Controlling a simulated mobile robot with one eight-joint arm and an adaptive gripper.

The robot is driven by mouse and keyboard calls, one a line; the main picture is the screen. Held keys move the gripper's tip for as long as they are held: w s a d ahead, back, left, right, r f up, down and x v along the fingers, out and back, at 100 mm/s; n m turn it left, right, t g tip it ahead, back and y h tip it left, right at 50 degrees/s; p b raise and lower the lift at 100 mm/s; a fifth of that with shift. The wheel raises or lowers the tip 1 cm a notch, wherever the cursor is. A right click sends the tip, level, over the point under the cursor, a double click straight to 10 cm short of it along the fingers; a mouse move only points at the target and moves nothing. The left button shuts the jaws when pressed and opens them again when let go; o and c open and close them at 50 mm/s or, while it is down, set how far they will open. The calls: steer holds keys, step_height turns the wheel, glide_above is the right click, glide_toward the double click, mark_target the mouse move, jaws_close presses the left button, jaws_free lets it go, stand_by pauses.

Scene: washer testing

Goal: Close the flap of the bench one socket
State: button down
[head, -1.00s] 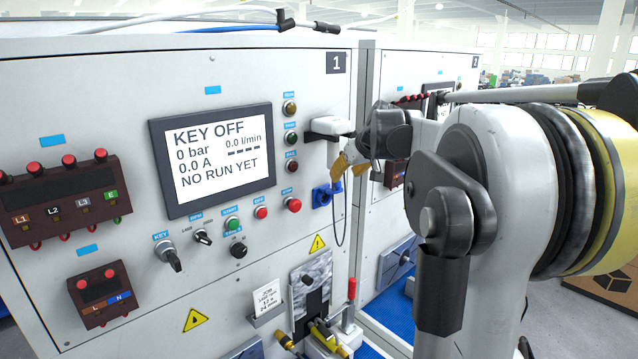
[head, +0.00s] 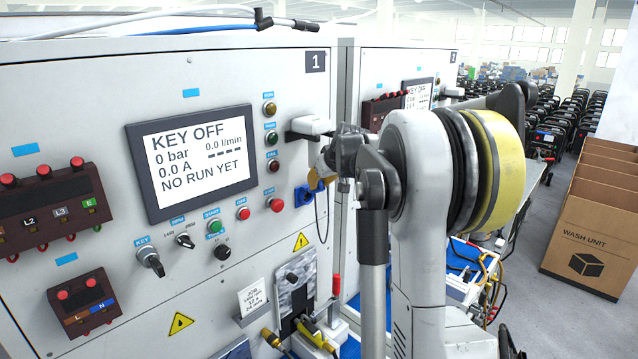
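Bench one (head: 285,90) is the light grey panel marked 1. My gripper (head: 322,172) is in front of the panel's right edge, just above and right of the socket. The wrist and arm hide part of the gripper, so I cannot see a gap between the fingers. I see nothing held in it.
A white bracket-like unit (head: 310,125) juts from the panel just above my gripper. A thin dark cable (head: 318,222) hangs below the gripper. Bench two (head: 385,65) stands behind to the right. A cardboard carton (head: 597,225) stands on the floor at far right.

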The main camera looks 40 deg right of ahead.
steer(key=shift+f, duration=0.1)
steer(key=t+b, duration=0.1)
steer(key=b, duration=0.1)
steer(key=f+t+b, duration=0.1)
steer(key=b, duration=0.2)
steer(key=s+f+t+b, duration=0.1)
steer(key=b, duration=0.1)
steer(key=shift+d+f+m+t+b, duration=0.1)
steer(key=shift+f+m+t+b, duration=0.05)
steer(key=shift+m+t+b, duration=0.2)
steer(key=shift+w+f+m+t+h+b, duration=0.35)
steer(key=shift+f+m+t+h+b, duration=0.6)
steer(key=shift+t+b, duration=2.25)
steer(key=shift+w+f+m+t+h+b, duration=0.3)
steer(key=shift+f+m+t+h+b, duration=0.85)
steer(key=shift+b, duration=3.7)
steer(key=shift+w+f+m+t+h+b, duration=0.35)
steer(key=shift+f+m+t+h+b, duration=0.4)
steer(key=shift+t+b, duration=2.55)
steer(key=shift+r+g+b, duration=0.2)
steer(key=shift+g+b, duration=0.5)
steer(key=shift+b, duration=0.1)
steer(key=c, duration=1.3)
jaws_free()
